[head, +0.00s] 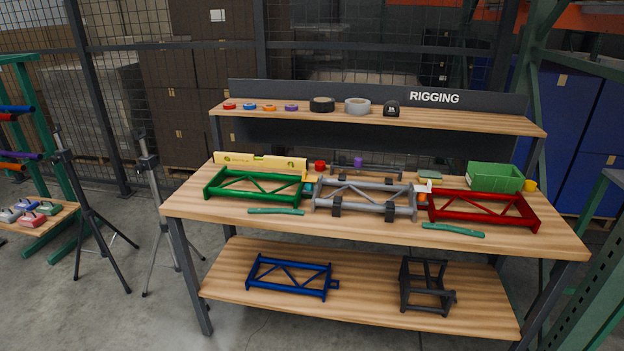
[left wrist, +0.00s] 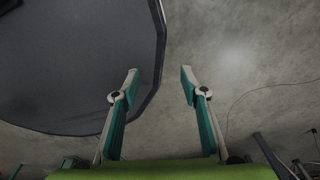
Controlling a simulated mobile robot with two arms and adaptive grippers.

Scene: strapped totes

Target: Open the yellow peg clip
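I cannot make out a yellow peg clip for certain in either view. In the head view, a small yellow object (head: 530,185) sits at the right end of the bench top, beside the green bin; it is too small to identify. A long yellow level (head: 240,159) lies at the back left of the bench. My left gripper (left wrist: 160,78) shows in the left wrist view, its two teal-and-white fingers wide apart with nothing between them. Grey floor and a large dark panel are behind it. Neither gripper shows in the head view.
The wooden bench (head: 185,203) holds a green truss (head: 255,186), a grey truss (head: 365,198), a red truss (head: 485,210) and a green bin (head: 495,177). Its upper shelf carries tape rolls. Tripods (head: 75,200) and a side table with small coloured items (head: 32,215) stand left.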

